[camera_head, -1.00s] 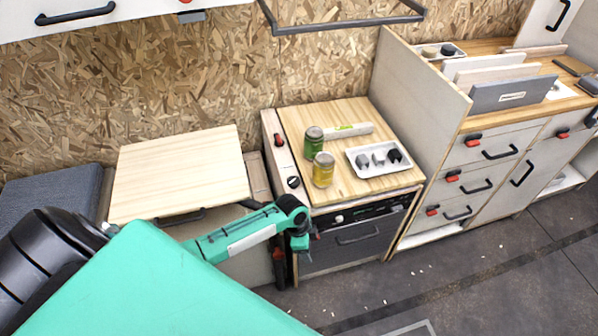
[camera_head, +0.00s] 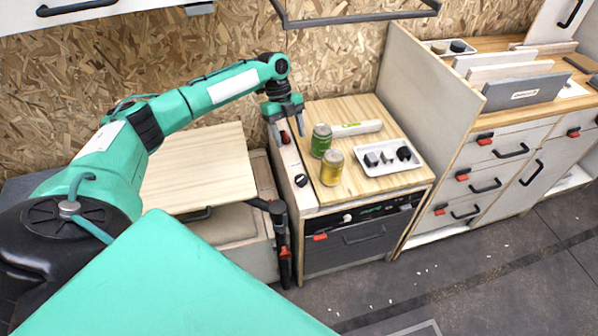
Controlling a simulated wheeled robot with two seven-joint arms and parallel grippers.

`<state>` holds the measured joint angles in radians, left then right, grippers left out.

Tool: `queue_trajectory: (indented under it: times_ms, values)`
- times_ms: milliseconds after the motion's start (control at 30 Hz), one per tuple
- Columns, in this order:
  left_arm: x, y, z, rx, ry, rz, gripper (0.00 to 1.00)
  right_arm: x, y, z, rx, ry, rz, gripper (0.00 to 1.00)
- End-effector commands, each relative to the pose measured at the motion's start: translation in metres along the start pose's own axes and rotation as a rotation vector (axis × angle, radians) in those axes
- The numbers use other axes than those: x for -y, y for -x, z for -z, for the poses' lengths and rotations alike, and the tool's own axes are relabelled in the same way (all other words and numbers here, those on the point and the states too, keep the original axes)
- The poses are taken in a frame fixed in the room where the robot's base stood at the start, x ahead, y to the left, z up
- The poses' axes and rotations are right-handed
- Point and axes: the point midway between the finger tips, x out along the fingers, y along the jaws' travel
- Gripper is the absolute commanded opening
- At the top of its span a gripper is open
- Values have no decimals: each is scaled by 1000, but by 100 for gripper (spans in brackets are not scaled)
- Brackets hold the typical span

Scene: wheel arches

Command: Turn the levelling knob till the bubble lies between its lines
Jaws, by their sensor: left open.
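A white bar-shaped level (camera_head: 357,128) with a yellow-green mark lies on the wooden top of the cabinet; its bubble and lines are too small to make out. A round black knob (camera_head: 301,180) sits on the pale strip along the cabinet's left edge. I cannot tell for sure that it is the levelling knob. My left gripper (camera_head: 289,129) is open, pointing down over the back of this strip, by a red switch (camera_head: 285,138). It is behind and above the black knob, apart from it. My right gripper is out of view.
A green can (camera_head: 321,141), a yellow can (camera_head: 331,169) and a white tray (camera_head: 388,158) with dark knob-like pieces stand on the wooden top (camera_head: 390,183). A tall pale panel (camera_head: 425,90) closes its right side. A light wooden board (camera_head: 200,168) lies left.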

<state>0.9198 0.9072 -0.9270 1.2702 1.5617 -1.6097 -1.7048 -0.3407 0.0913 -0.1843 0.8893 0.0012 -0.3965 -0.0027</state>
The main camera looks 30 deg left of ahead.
Motion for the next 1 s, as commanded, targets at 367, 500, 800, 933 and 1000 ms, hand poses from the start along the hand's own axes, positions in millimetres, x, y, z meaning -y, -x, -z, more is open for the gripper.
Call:
queue_trajectory:
  times_ms: [367, 500, 800, 933, 1000]
  values:
    - [0, -42, -1, -4, -3, 1, 61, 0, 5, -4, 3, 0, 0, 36]
    - [0, -73, -1, -4, -2, 0, 61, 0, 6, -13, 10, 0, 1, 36]
    - [0, -122, -1, -3, -2, 2, 61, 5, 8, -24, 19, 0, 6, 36]
    - [0, -131, -2, -2, -1, 3, 61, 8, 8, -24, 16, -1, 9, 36]
    - [0, -133, -2, -2, -2, 4, 61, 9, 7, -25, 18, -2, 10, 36]
